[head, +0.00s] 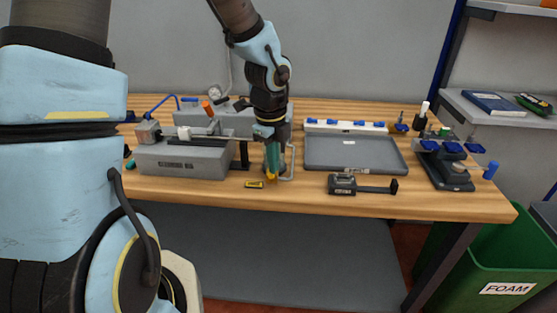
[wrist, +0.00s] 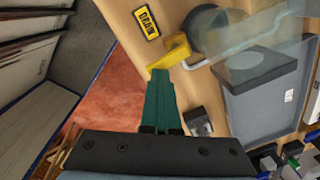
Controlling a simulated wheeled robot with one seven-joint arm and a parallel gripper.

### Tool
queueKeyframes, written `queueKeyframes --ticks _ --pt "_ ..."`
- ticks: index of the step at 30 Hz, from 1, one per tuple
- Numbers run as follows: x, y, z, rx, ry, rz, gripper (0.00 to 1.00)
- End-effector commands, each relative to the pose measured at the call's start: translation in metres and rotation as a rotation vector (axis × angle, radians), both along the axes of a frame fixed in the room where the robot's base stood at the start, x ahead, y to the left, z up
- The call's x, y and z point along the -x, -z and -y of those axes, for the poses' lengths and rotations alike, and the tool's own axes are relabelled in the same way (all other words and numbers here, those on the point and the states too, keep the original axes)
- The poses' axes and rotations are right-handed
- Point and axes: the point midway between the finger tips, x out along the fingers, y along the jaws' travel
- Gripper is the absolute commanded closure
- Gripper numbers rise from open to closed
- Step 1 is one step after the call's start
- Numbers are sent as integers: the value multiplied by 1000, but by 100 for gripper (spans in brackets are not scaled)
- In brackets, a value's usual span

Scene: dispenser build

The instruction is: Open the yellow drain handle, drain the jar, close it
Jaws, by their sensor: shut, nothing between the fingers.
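The yellow drain handle (wrist: 173,50) is near the top centre of the wrist view, beside a clear jar (wrist: 262,30). In the head view a bit of the handle (head: 271,179) shows at my fingertips; most of the jar is hidden behind my gripper and arm. My gripper (wrist: 160,72) has teal fingers, shut and empty, with tips right at the handle's near side. I cannot tell whether they touch it. In the head view my gripper (head: 272,172) points down near the table's front edge. A yellow DRAIN label (wrist: 146,22) lies beside the handle.
A grey tray (head: 355,168) lies right of my gripper, with a small dark device (head: 343,185) before it. A grey machine box (head: 180,163) stands to the left. A green FOAM bin (head: 490,260) stands on the floor at the right.

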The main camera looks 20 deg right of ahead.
Motion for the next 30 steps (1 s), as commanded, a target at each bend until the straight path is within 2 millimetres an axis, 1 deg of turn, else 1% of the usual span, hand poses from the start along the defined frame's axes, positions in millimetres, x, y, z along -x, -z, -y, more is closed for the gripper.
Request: queueKeyframes --ticks 1,14,17,20,30 --pt "12 32 -32 -67 -30 -62 100" --pt "15 32 -24 -67 -29 -63 100" --pt "16 29 -24 -67 -29 -63 100" --pt "16 21 -24 -67 -28 -63 100" --pt "17 -14 -23 -64 -26 -62 100"
